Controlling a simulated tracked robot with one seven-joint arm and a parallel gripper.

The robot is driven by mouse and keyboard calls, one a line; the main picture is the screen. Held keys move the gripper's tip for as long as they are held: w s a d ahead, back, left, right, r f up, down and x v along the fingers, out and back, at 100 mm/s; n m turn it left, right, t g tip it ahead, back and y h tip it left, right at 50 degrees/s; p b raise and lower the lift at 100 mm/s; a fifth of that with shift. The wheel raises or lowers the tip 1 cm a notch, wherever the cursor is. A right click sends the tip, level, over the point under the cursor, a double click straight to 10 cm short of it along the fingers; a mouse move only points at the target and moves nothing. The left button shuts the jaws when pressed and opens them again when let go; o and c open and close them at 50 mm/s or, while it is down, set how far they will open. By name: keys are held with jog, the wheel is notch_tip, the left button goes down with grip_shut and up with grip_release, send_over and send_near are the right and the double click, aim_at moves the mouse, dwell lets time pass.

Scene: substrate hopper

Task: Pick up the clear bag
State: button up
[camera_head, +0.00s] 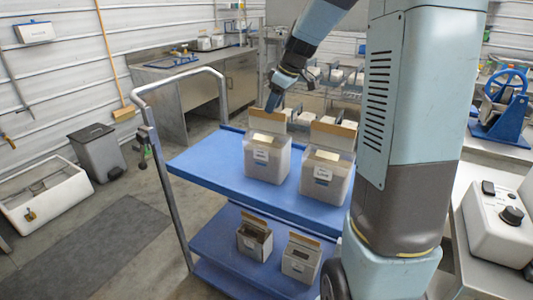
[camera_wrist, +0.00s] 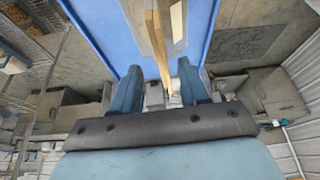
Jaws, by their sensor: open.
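Two translucent, box-shaped bags with white labels stand upright on the cart's blue top shelf, a left one (camera_head: 266,160) and a right one (camera_head: 327,178). Each has a tan upright flap at its top. I cannot tell which one the task calls the clear bag. My gripper (camera_head: 272,103) points down at the left bag's tan flap (camera_head: 267,122). In the wrist view my gripper (camera_wrist: 158,68) is open, its two blue fingers apart. The thin tan edge of the flap (camera_wrist: 158,35) runs between the fingers, and I see no contact. The bag's lower part is hidden there.
The blue cart (camera_head: 215,172) has a metal handle (camera_head: 170,110) at its left. Two more flapped bags (camera_head: 254,240) (camera_head: 300,257) stand on its lower shelf. A bench with a white control box (camera_head: 492,222) is at the right.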

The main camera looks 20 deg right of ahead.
aim_at(267, 131)
jog(key=shift+x, duration=3.3)
jog(key=shift+s, duration=0.1)
jog(key=shift+f, duration=0.25)
jog(key=shift+c, duration=0.2)
grip_shut()
